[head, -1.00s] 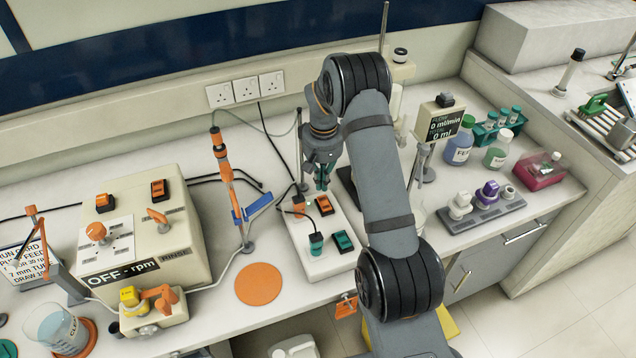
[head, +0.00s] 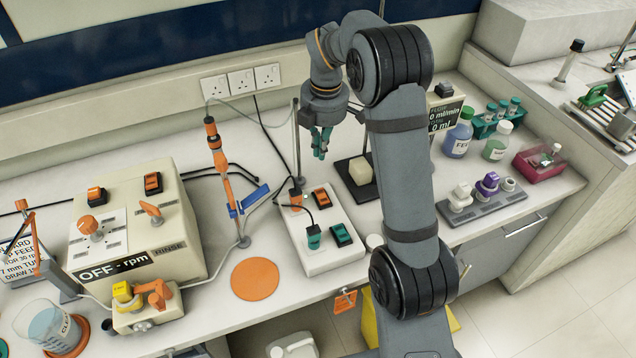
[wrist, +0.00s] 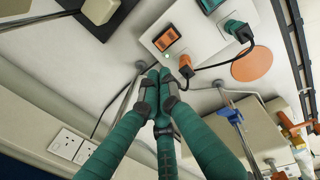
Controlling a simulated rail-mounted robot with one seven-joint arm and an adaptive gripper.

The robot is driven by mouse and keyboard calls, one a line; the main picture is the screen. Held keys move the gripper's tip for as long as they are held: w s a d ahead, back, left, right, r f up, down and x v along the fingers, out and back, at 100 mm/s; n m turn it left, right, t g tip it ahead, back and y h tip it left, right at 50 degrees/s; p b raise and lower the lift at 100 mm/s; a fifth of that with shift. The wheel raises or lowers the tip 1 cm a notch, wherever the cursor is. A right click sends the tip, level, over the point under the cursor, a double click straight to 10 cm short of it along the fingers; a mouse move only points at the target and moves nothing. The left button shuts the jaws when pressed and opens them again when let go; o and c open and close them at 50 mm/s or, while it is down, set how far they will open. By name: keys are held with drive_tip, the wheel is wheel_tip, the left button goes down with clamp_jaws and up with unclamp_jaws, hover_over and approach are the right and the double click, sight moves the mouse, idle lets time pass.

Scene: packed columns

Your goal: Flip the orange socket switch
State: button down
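The orange socket switch (head: 321,198) sits on the white socket block, beside the orange plug (head: 296,196). In the wrist view the orange switch (wrist: 167,39) shows unobstructed in a black frame, with the orange plug (wrist: 186,66) next to it. My gripper (head: 319,152) is raised behind the block in the head view, apart from the switch. In the wrist view its teal fingers (wrist: 155,78) are drawn together with nothing between them. I cannot tell the switch's rocker position for sure.
A teal plug (head: 314,237) and teal switch (head: 341,234) share the block. A metal rod (head: 296,140) stands close to my gripper's left. A black stand with a pale block (head: 361,168) is at its right. The orange disc (head: 255,279) lies flat at the front.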

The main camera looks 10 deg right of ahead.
sight(318, 190)
drive_tip(key=shift+f, duration=0.15)
drive_tip(key=f, duration=0.4)
drive_tip(key=w+f+p, duration=0.1)
drive_tip(key=f, duration=0.8)
drive_tip(key=shift+w+a+f, duration=0.1)
drive_tip(key=shift+w+f, duration=0.1)
drive_tip(key=shift+w, duration=0.1)
drive_tip(key=shift+f, duration=0.15)
drive_tip(key=shift+w+f+b, duration=0.2)
drive_tip(key=shift+f+b, duration=0.25)
drive_tip(key=shift+f, duration=0.05)
drive_tip(key=shift+s+r, duration=0.1)
drive_tip(key=shift+s, duration=0.15)
drive_tip(key=shift+s+r, duration=0.35)
drive_tip(key=shift+s, duration=0.15)
